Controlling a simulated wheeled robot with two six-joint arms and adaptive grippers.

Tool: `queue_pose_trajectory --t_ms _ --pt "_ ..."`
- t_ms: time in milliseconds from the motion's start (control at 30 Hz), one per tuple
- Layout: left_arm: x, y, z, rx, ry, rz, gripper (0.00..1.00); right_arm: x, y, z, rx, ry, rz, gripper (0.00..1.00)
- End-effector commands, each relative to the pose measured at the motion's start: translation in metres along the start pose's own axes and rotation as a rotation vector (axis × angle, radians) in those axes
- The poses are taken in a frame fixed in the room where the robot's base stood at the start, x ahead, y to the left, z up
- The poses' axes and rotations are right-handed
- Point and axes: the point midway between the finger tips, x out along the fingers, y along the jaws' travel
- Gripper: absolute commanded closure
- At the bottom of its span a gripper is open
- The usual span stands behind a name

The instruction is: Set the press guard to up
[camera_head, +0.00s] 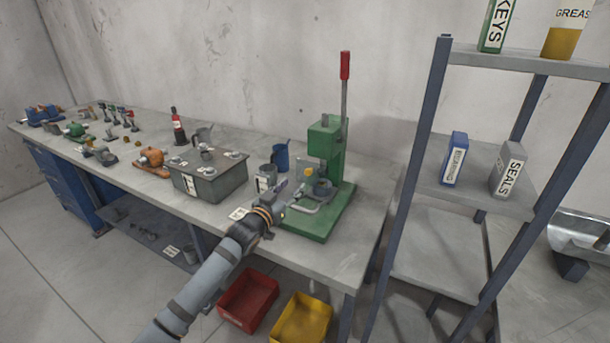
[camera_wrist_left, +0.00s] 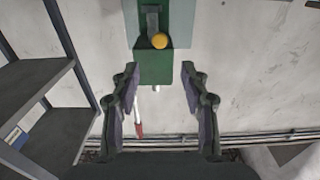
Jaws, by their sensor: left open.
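The green press (camera_head: 325,140) stands on its green base plate (camera_head: 322,222) near the right end of the bench, with its red-tipped lever (camera_head: 344,75) pointing up. A pale see-through guard (camera_head: 304,165) with a yellow knob (camera_head: 309,173) sits at the front of the press. In the left wrist view the press is inverted, with the guard (camera_wrist_left: 180,22) and yellow knob (camera_wrist_left: 160,41) at the top. My left gripper (camera_head: 293,200) is open and empty, in front of the press and apart from the knob. My right gripper is out of view.
Left of the press are a blue mug (camera_head: 281,156), a labelled cup (camera_head: 265,179) and a grey box (camera_head: 208,176). A shelf rack (camera_head: 405,190) stands on the right. Red (camera_head: 248,301) and yellow (camera_head: 303,320) bins are below the bench (camera_head: 345,262). The bench right of the press is clear.

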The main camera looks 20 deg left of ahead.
Motion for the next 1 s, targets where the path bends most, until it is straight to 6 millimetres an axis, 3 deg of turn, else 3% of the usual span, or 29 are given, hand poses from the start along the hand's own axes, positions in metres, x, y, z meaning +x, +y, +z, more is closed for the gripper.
queue_pose_trajectory --t_ms 100,300,367,767,1000 --pt "0.026 0.0 0.0 -0.009 0.004 -0.001 0.55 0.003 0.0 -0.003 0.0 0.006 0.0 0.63" --pt "0.065 0.001 0.0 -0.006 0.002 0.001 0.55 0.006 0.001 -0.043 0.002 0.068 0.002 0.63" --pt "0.073 0.0 0.0 -0.004 0.002 0.0 0.55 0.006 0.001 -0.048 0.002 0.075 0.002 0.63" --pt "0.083 0.001 0.0 0.0 0.0 0.001 0.55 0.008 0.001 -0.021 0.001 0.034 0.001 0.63" --pt "0.083 0.001 0.0 0.0 0.0 0.001 0.87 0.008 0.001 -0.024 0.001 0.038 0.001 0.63"
